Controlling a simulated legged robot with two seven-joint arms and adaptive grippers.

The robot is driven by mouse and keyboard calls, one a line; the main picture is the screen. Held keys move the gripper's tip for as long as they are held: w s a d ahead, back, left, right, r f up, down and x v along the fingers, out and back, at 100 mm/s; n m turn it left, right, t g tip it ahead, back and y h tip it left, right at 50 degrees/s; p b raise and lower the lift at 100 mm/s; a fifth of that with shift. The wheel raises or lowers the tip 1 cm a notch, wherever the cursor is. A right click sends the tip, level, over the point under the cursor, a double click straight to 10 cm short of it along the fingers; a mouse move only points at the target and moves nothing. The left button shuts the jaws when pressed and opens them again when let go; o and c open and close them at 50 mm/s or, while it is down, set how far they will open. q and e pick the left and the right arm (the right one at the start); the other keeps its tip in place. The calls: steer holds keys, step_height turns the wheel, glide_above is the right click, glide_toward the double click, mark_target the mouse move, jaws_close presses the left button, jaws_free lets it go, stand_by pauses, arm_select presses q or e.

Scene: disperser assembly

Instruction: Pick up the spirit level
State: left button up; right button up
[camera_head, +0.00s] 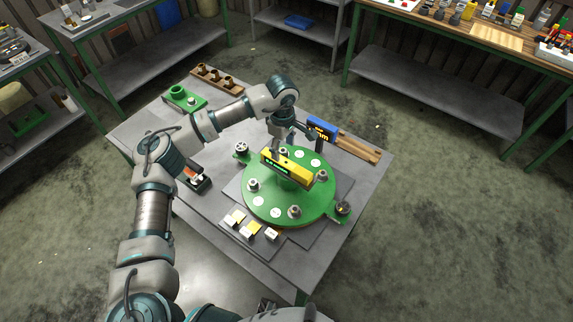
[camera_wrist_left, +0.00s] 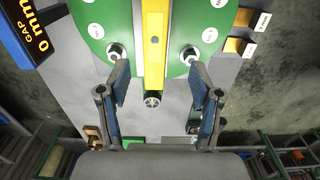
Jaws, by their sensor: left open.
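The yellow spirit level (camera_head: 287,167) lies across the top of a round green disc (camera_head: 262,205) on the work table. My left gripper (camera_head: 291,142) is above and just behind the level, pointing down. In the left wrist view the level (camera_wrist_left: 153,45) runs upright in the picture, its near end between the two spread fingers (camera_wrist_left: 161,84). The fingers are open, with a gap on both sides of the level. I cannot tell their exact height above it. My right gripper is not in view.
Bolts and white round labels ring the disc. A blue gap display (camera_head: 322,128) and a wooden holder (camera_head: 358,146) stand behind it. Small labelled blocks (camera_head: 247,232) lie in front. A green block (camera_head: 183,98) is at the back left. The table's right front is bare.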

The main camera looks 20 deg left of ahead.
mark_target(287, 162)
arm_select(q)
step_height(287, 162, down, 3)
steer(key=shift+a+f, duration=0.1)
steer(key=shift+a, duration=0.05)
steer(key=shift+d+f, duration=0.25)
steer(key=shift+f, duration=0.25)
steer(key=f, duration=0.1)
steer(key=f+p, duration=0.1)
steer(key=f, duration=0.1)
steer(key=d+f, duration=0.1)
steer(key=shift+w+d+f, duration=0.1)
steer(key=shift+w+f, duration=0.1)
steer(key=shift+w, duration=0.1)
steer(key=shift+f, duration=0.2)
steer(key=shift+a, duration=0.5)
steer(key=c, duration=1)
jaws_close()
steer(key=shift+d, duration=0.3)
